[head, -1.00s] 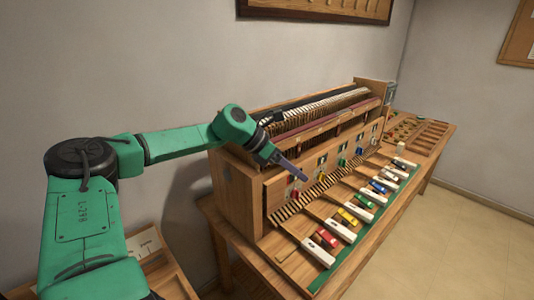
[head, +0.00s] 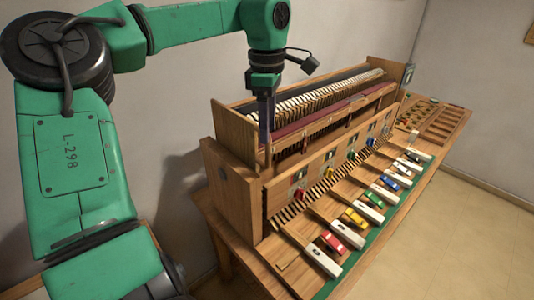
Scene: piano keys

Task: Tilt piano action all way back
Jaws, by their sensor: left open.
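The piano action (head: 335,97) sits in the top of the wooden piano case (head: 229,172), with a row of pale hammers and a long dark red rail (head: 325,122). My left gripper (head: 266,138) points down at the near-left end of the action, by the end of the red rail. Its fingers look narrow from here and hide part of the action's end. I cannot tell whether they touch it. My right gripper is not in view.
A compartment tray (head: 440,122) lies at the far right end. The wall stands close behind the case.

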